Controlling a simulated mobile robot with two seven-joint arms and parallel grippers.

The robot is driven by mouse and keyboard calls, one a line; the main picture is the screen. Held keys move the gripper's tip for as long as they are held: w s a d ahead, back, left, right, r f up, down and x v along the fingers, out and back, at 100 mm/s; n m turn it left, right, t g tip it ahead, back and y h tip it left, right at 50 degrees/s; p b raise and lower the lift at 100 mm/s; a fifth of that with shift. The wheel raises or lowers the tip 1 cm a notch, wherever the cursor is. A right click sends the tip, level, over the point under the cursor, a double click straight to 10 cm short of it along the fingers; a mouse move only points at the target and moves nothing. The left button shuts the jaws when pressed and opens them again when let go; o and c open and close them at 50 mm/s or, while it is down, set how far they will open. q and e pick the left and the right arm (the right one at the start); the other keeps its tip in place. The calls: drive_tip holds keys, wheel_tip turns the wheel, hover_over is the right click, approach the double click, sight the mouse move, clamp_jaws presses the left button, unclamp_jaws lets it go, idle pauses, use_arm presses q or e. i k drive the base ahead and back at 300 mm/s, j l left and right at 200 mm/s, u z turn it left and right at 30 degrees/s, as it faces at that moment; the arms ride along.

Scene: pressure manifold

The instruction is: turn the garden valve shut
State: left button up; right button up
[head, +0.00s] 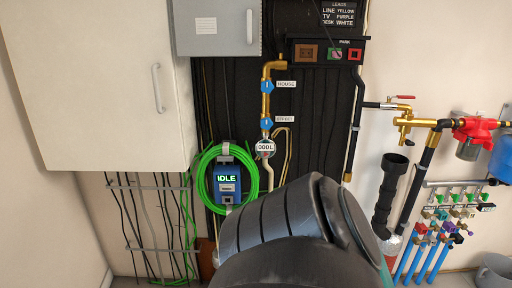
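No label reading "garden" is legible. A red lever handle (403,97) sits on a pipe fitting on the right wall, in line with that pipe as far as I can tell. Just below it is a brass tap body (405,123) with a small handle. I cannot tell for certain which of these is the garden valve. Two blue valves on the brass pipe at the centre are labelled HOUSE (267,87) and STREET (267,123). Neither of my grippers shows; a large dark link of my arm fills the bottom centre and hides what is behind it.
A round gauge (265,147) hangs below the brass pipe. A blue IDLE box (228,184) sits inside a coiled green hose (202,180). A red fitting (475,128) and a coloured valve manifold (440,225) are at right. A white cabinet (110,80) is at left.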

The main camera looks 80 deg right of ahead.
sight(455, 197)
drive_tip(key=z, duration=4.2)
drive_tip(key=i+u, duration=0.2)
drive_tip(key=i, duration=0.35)
drive_tip(key=i+l+u, duration=0.15)
drive_tip(key=i, duration=0.35)
drive_tip(key=i+l+u, duration=0.2)
drive_tip(key=i, duration=0.35)
drive_tip(key=i+l+u, duration=0.15)
drive_tip(key=i+l, duration=0.2)
drive_tip(key=i, duration=0.15)
drive_tip(key=i+l+u, duration=0.2)
drive_tip(key=i, duration=0.3)
drive_tip(key=l, duration=0.1)
